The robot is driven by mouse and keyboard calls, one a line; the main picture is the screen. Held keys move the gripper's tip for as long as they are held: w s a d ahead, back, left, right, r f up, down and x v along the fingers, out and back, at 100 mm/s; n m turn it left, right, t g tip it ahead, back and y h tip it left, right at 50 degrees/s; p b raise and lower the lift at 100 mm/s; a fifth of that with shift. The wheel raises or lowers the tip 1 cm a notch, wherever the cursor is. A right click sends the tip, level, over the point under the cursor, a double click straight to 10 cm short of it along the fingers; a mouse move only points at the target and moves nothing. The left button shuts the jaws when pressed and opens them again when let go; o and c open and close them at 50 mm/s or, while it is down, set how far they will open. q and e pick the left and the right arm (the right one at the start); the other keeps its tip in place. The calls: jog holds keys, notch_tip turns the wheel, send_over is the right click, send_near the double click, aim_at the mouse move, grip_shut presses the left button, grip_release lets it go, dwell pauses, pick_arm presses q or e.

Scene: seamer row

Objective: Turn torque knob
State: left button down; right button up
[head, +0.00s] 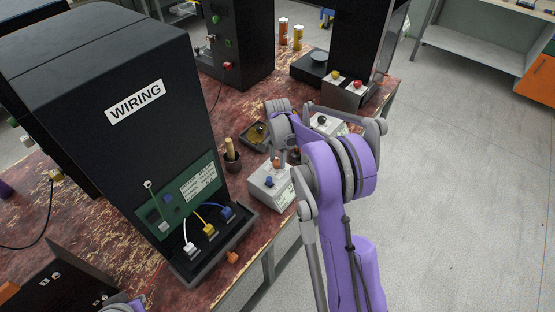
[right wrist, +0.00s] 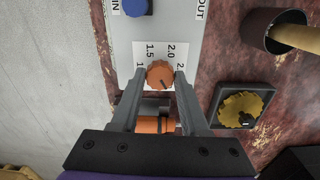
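The orange torque knob (right wrist: 160,74) sits on a white dial plate printed with values such as 1.5 and 2.0. Its dark pointer mark faces the lower right in the right wrist view. It also shows in the head view (head: 277,163) on top of the white box (head: 267,193). My right gripper (right wrist: 160,76) has one fingertip on each side of the knob, with a slim gap showing, so it looks open around it. In the head view my right arm partly covers this spot. My left gripper is out of view; only a bit of purple arm shows at the bottom left.
A blue knob (right wrist: 137,7) is on the same box. A dark cup with a wooden handle (head: 231,155) and a black tray with a yellow gear-like disc (right wrist: 241,108) stand close by. The black WIRING cabinet (head: 130,150) stands left. Open floor lies right.

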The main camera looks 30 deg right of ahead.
grip_shut()
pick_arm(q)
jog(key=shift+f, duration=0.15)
